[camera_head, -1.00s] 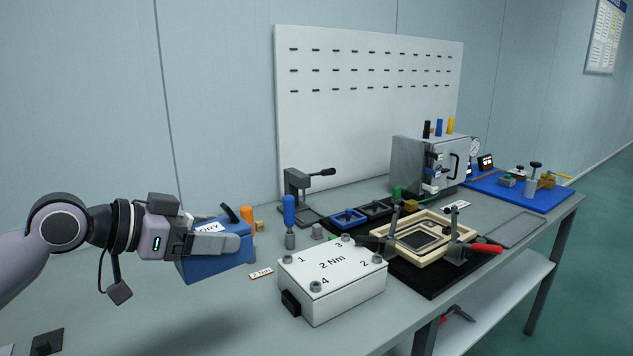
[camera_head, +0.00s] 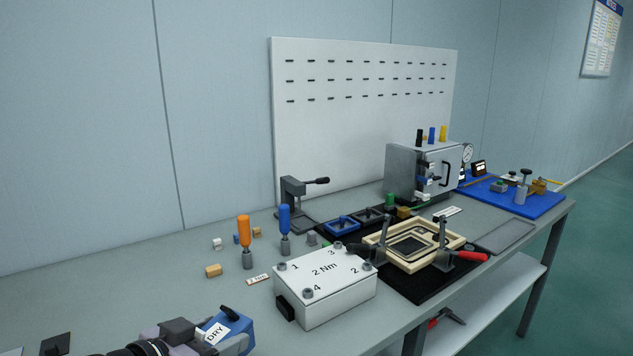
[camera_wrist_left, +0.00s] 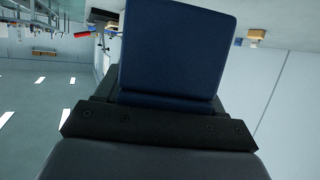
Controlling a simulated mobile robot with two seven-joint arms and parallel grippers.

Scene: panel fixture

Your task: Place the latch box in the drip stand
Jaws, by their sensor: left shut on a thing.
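A blue box with a white "DRY" label (camera_head: 237,327), which I take for the latch box, is at the bottom edge of the head view. My left gripper (camera_head: 200,341) is shut on it, and its lower part is cut off by the frame. The box (camera_wrist_left: 178,50) also fills the upper middle of the left wrist view, beyond the dark finger (camera_wrist_left: 155,128). I cannot tell for certain which thing is the drip stand. My right gripper is not in view.
A white "2 Nm" box (camera_head: 336,300) stands right of the held box. Behind are an orange-handled driver (camera_head: 244,232), a blue-handled driver (camera_head: 284,220) and small blocks. A cream frame fixture (camera_head: 432,262) with clamps lies on a black mat. The left bench is mostly clear.

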